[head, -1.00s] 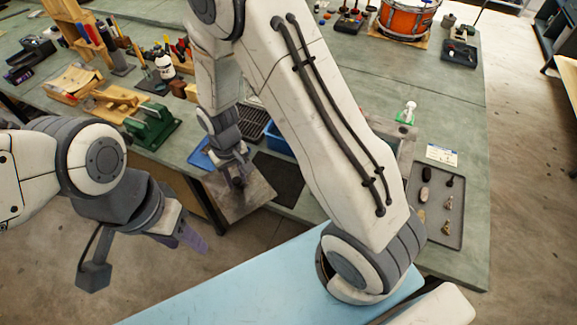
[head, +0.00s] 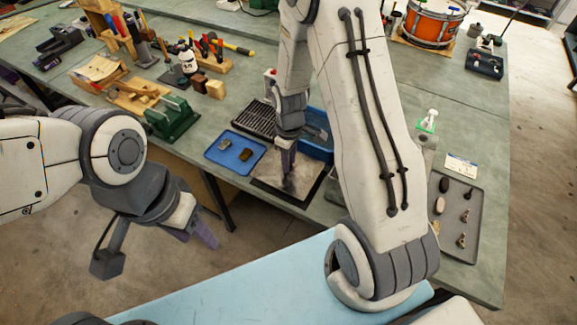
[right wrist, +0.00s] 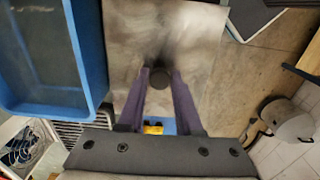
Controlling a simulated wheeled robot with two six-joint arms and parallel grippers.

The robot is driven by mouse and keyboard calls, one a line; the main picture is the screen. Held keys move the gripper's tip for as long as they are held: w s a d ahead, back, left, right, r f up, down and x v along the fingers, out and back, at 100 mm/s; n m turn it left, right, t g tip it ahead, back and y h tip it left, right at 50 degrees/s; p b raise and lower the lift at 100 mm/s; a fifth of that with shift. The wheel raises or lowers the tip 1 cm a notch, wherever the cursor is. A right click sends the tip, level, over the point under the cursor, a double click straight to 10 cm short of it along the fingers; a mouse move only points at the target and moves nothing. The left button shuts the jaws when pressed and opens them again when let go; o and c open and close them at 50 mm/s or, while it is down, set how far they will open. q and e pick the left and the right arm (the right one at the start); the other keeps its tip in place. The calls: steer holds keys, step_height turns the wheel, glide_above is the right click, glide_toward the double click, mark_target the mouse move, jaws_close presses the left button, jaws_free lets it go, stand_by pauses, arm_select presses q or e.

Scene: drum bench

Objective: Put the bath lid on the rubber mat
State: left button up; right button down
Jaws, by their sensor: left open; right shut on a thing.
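The bath lid (head: 308,181) is a flat grey metal sheet with a dark round knob (right wrist: 160,80). My right gripper (head: 289,180) is shut on that knob, and its purple fingers hold it from both sides in the right wrist view (right wrist: 159,78). The lid (right wrist: 195,45) lies flat over the black rubber mat (head: 262,188), whose dark border shows around it in the head view. I cannot tell whether lid and mat touch. My left gripper (head: 203,232) is open and empty, away from the bench over the floor.
The open blue bath (head: 318,147) stands right behind the lid, close to it. A blue tray with small blocks (head: 236,151) lies to the left, a black rack (head: 253,119) behind. A green vise (head: 173,118) stands further left, and a grey tray (head: 447,225) lies right.

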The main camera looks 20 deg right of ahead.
step_height(320, 180, down, 3)
steer(key=shift+f, duration=0.1)
steer(key=shift+f, duration=0.15)
steer(key=c, duration=0.6)
jaws_free()
